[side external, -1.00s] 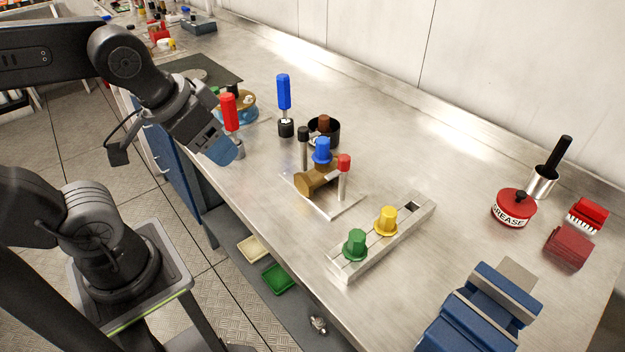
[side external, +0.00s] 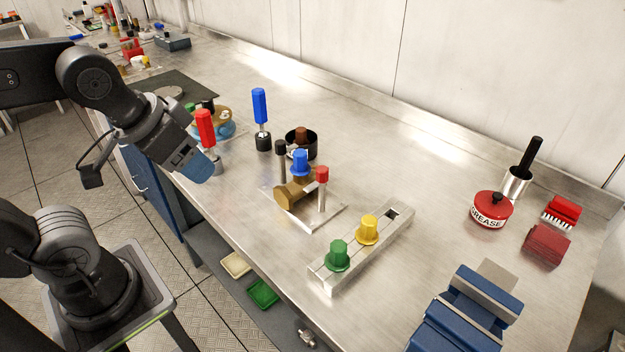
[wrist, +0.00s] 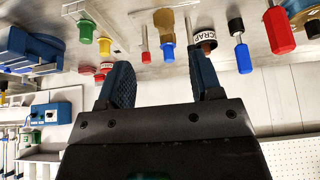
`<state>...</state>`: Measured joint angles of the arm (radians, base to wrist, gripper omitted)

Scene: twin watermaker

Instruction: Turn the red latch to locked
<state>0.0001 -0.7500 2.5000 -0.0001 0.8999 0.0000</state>
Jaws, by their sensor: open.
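A small plate (side external: 330,214) on the bench carries a brass fitting (side external: 290,193) with a blue plug (side external: 300,160), a black-topped post (side external: 281,165) and an upright red-topped post (side external: 322,190). The red-topped post, the likeliest red latch, also shows in the wrist view (wrist: 146,57); its lock setting cannot be read. My gripper (side external: 200,175) is left of the plate, close to a standing red-handled tool (side external: 204,128) and apart from the red-topped post. In the wrist view my gripper (wrist: 160,80) is open, with nothing seen between its fingers.
A blue-handled tool (side external: 260,108) and a dark cup (side external: 314,145) stand behind the plate. A slotted rail (side external: 385,238) with green and yellow plugs lies to its right. A blue vise (side external: 465,310), grease can (side external: 492,212) and red brush (side external: 563,212) are farther right. The bench between them is clear.

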